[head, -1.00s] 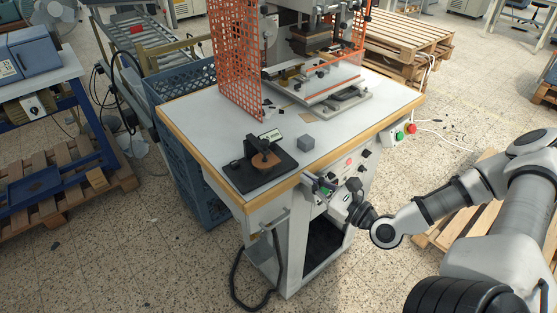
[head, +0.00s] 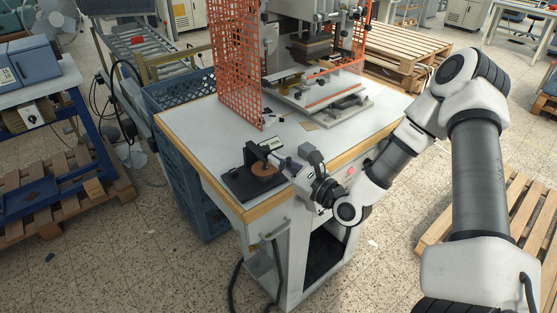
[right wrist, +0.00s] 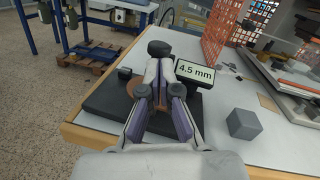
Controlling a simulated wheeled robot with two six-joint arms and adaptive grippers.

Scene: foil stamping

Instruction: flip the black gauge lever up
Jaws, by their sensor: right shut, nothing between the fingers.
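The thickness gauge has a black base (head: 238,187) on the near left corner of the white table. A round brown piece (head: 263,169) lies on it. Its display (right wrist: 195,72) reads 4.5 mm in the right wrist view. A rounded black part (right wrist: 158,47) stands just beyond my fingertips; I cannot tell whether it is the lever's end or the gauge's head. My right gripper (head: 276,158) is shut and empty, its tips over the gauge, partly hiding the brown piece. I cannot tell whether the tips touch the gauge. My left gripper is out of view.
A grey cube (right wrist: 243,124) sits right of my right gripper on the table (head: 195,120). The stamping press with orange mesh guards (head: 236,70) stands at the back. A blue crate (head: 185,92) is beside the table's left side.

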